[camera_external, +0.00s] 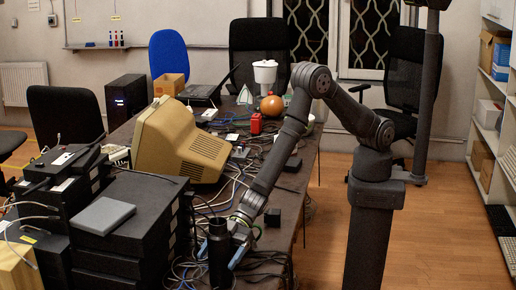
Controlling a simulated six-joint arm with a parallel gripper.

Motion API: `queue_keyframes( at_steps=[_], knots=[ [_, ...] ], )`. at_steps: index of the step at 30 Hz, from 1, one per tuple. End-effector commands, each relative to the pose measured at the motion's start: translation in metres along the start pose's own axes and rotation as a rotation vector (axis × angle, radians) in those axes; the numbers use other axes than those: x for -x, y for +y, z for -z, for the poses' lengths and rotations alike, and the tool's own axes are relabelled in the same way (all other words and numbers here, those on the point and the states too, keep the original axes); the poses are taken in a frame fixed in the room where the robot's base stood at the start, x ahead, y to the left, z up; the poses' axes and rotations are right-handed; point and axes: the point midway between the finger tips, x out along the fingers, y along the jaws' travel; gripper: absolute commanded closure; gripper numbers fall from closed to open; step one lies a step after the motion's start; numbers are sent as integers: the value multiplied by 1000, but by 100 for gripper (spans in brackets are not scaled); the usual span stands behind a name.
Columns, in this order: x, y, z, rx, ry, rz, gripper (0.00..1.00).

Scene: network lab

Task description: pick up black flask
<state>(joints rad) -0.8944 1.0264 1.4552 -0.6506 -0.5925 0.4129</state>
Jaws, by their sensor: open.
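The black flask (219,255) stands upright near the front end of the cluttered table, beside the stacked black boxes. My gripper (236,251) is low at the table's front, right next to the flask on its right side. One finger shows by the flask's right edge. The gripper is open.
A tall stack of black boxes (135,215) with a grey case (103,215) on top stands left of the flask. A beige monitor (180,140) sits behind. Cables and a small black cube (272,217) lie around my gripper. Open floor (440,240) is at right.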

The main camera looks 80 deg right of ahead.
Motion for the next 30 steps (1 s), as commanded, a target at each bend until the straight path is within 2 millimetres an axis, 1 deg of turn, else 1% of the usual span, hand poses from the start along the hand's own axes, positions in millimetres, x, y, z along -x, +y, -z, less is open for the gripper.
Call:
queue_keyframes(
  at_steps=[1, 5, 6, 8, 9, 11, 23, 30],
  knots=[
    [0, 0, 0, 0, 0, 0, 22],
    [0, 0, 0, 0, 0, 0, 48],
    [0, 0, 0, 0, 0, 0, 56],
    [0, 0, 0, 0, 0, 0, 68],
    [0, 0, 0, 0, 0, 0, 75],
    [0, 0, 0, 0, 0, 0, 86],
    [1, 0, 4, 1, 3, 0, 86],
    [6, 0, 16, 2, 4, 0, 86]
  ],
)
